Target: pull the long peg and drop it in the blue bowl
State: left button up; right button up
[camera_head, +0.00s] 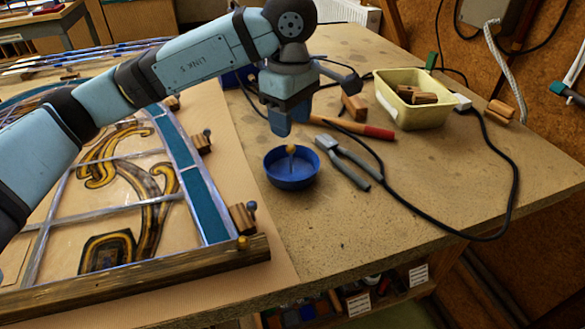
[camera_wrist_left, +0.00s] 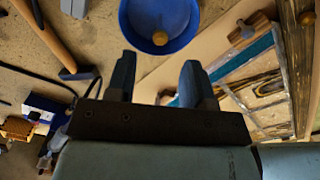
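The blue bowl (camera_head: 291,180) stands on the bench right of the leaded panel; it also shows at the top of the left wrist view (camera_wrist_left: 127,27). A peg with a yellow round head (camera_head: 291,149) and a thin shaft is upright at the bowl, its head below my gripper; whether it touches the bottom I cannot tell. Its head shows within the bowl in the left wrist view (camera_wrist_left: 160,38). My left gripper (camera_head: 281,134) is above the bowl's far side, fingers apart and empty in the left wrist view (camera_wrist_left: 156,72). My right gripper is out of view.
The leaded panel (camera_head: 188,170) lies at left, with wooden blocks and round-headed pegs (camera_head: 252,205) along its edge. Pliers (camera_head: 345,160), a red-handled hammer (camera_head: 360,128), a black cable and a cream tub (camera_head: 415,110) are right of the bowl. The front right bench is clear.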

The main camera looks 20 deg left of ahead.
pick_arm(q)
jog(key=shift+f, duration=0.1)
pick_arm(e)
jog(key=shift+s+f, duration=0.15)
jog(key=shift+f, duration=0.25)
pick_arm(q)
jog(key=shift+w+r, duration=0.15)
jog(key=shift+r, duration=0.7)
notch_tip(320, 180, up, 13)
jog(key=p, duration=0.2)
jog(key=shift+s+f+p, duration=0.2)
jog(key=shift+p, duration=0.2)
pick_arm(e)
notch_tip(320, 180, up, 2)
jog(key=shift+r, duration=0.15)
